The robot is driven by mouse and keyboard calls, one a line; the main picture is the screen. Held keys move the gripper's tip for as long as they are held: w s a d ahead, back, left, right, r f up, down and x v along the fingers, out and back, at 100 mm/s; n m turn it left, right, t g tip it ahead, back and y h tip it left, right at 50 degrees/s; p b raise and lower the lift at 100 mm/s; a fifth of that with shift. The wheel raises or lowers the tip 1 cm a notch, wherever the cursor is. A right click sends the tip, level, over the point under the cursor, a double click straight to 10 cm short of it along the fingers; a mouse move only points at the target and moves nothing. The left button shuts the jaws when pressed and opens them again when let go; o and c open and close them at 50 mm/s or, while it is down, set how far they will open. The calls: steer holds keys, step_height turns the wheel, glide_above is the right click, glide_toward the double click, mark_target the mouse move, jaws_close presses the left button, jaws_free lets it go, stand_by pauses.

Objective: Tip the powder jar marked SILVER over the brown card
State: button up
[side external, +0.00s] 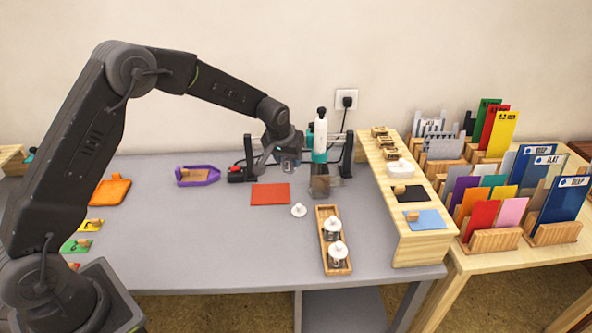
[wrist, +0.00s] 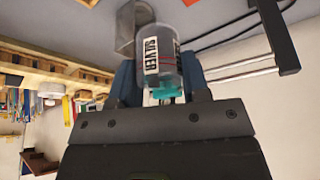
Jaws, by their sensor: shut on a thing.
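The jar marked SILVER (wrist: 160,58) is clear, and its label reads sideways in the wrist view. My gripper (wrist: 160,85) is shut on it, with blue-grey fingers on both sides. In the side view my gripper (side external: 284,148) holds the jar (side external: 289,161) in the air, above and behind an orange-red card (side external: 270,194) lying flat on the grey table. I cannot pick out a plainly brown card; this orange-red one is the nearest flat card. The jar's tilt and any powder in it are too small to tell. A white lid (side external: 299,210) lies on the table.
A wooden tray (side external: 320,212) holds white-lidded jars. A purple tray (side external: 214,173) sits left. A raised wooden shelf (side external: 418,240) bounds the right. The table's front middle is clear.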

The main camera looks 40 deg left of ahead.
step_height(320, 180, up, 8)
steer(key=shift+a+r, duration=0.15)
steer(key=shift+a, duration=0.45)
steer(key=s+a, duration=0.4)
steer(key=a, duration=0.8)
steer(key=s+a, duration=0.3)
steer(key=a, duration=0.8)
steer(key=s+a, duration=0.4)
steer(key=a, duration=0.8)
steer(key=shift+w+d+f+m+g+y, duration=0.1)
steer(key=shift+f+m+g+y, duration=0.2)
steer(key=shift+f+y, duration=1.7)
steer(key=shift+w+d+f+m+g+y, duration=0.2)
steer(key=shift+f+g, duration=0.25)
steer(key=shift+f, duration=3.2)
steer(key=shift+s+d+f+m+g+y, duration=0.1)
steer(key=shift+f+m+g+y, duration=0.25)
steer(key=shift+f+y, duration=1.65)
steer(key=shift+a+f+h, duration=0.1)
steer(key=shift+f+h, duration=0.6)
steer(key=shift+f, duration=0.15)
